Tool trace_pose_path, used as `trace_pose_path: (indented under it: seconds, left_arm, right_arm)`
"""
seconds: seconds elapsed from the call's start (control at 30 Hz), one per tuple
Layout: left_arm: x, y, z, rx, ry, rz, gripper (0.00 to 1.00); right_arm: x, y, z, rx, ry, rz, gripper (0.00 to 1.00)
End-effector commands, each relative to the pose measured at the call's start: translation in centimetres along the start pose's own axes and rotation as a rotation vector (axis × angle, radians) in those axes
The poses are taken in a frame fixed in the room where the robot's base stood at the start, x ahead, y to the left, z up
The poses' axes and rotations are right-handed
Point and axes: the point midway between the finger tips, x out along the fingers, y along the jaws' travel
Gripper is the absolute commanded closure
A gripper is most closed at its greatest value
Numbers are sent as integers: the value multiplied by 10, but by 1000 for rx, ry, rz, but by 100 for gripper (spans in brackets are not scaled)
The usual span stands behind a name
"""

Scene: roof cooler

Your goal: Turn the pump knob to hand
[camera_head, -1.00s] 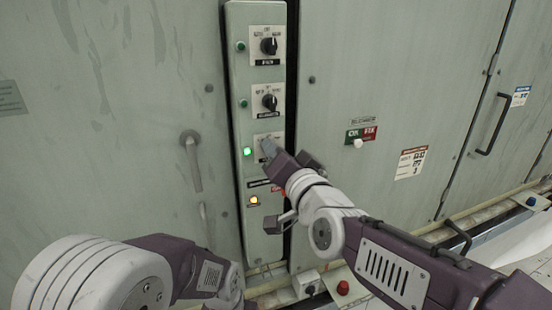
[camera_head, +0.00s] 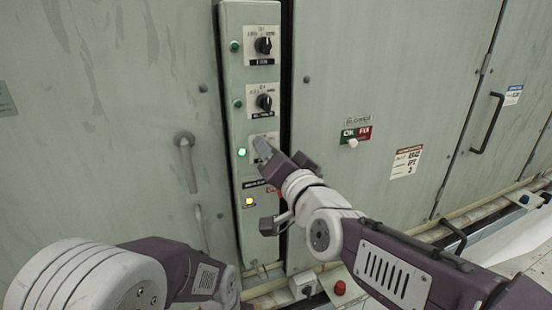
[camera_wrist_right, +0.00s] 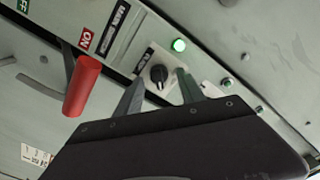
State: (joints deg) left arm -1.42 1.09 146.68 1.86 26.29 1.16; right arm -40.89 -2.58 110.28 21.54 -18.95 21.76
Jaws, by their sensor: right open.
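A narrow control panel (camera_head: 236,70) carries a column of black rotary knobs, and its small labels are too blurred to read. The top knob (camera_head: 263,45) and second knob (camera_head: 264,102) are clear of my arm. My right gripper (camera_head: 265,149) is at the third switch plate (camera_head: 258,140), beside a lit green lamp (camera_head: 242,152), and hides its knob. In the right wrist view, this black knob (camera_wrist_right: 158,74) shows between the two spread fingers of my right gripper (camera_wrist_right: 160,85), with no visible grip on it. My left forearm is low at left; its gripper is out of view.
A red handle (camera_wrist_right: 82,86) by an ON label is close to the right gripper's finger. An amber lamp (camera_head: 249,201) is lit lower on the panel. Cabinet door handles (camera_head: 187,160) flank the panel. A red button (camera_head: 340,288) is near the floor.

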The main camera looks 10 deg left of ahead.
Motion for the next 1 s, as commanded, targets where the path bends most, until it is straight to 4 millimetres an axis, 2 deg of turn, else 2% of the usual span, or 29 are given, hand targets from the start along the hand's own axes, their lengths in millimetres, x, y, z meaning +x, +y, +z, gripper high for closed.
trace_pose_path:
  seconds: [0.13,0.27,0.3,0.33,0.5,0.83,1.0]
  left_arm:
    - [7,0,1,0,0,0,64]
    - [8,0,1,0,0,0,64]
    - [-12,0,-1,0,-1,0,64]
    - [-22,0,-2,0,-1,0,64]
    - [-45,1,-5,0,1,0,64]
    - [-49,1,-5,0,0,0,64]
    - [-48,1,-5,0,0,0,64]
  right_arm:
    - [-28,0,1,1,2,-4,54]
    - [-65,-1,0,2,1,-4,54]
    - [-68,-6,-7,-2,-2,6,54]
    - [-69,-6,-8,-3,-1,10,54]
    - [-80,-3,-5,-2,0,7,54]
    - [-85,0,1,0,-1,0,54]
    - [-85,6,-4,0,11,13,54]
